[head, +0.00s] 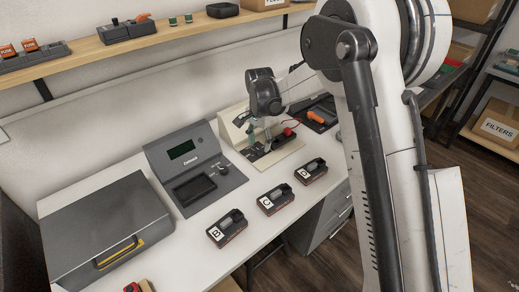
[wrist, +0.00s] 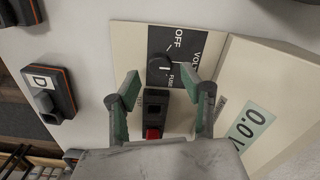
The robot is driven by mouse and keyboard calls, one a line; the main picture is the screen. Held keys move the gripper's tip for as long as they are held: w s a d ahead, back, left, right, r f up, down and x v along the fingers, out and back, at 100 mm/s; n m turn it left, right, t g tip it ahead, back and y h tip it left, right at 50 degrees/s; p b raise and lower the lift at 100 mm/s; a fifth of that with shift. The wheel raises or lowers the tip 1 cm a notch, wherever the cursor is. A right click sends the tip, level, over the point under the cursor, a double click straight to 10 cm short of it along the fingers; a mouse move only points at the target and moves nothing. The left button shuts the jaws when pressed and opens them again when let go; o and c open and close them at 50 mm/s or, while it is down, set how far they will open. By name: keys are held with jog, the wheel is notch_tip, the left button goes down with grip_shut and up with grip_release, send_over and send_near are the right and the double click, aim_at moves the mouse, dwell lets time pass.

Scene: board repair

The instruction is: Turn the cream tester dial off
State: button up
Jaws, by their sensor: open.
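The cream tester (wrist: 133,45) lies below my gripper in the wrist view; it also shows in the head view (head: 235,130) at the back of the bench. Its dial (wrist: 159,66) is a dark round knob on a black panel marked OFF, VOLT and FUSE. A small white mark shows on the knob's FUSE side, but the exact setting is hard to read. The display (wrist: 249,125) reads 0.0V. My gripper (wrist: 162,88) is open, its green-padded fingers apart on either side of the dial area, with nothing between them. In the head view my gripper (head: 259,135) hides the dial.
Black block D (wrist: 50,92) lies left of the tester. Blocks B (head: 227,228), C (head: 275,199) and D (head: 311,171) line the bench front. A dark grey tester (head: 180,150) and grey case (head: 105,225) stand left.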

aim_at(259, 152)
jog(key=shift+f, duration=1.4)
grip_shut()
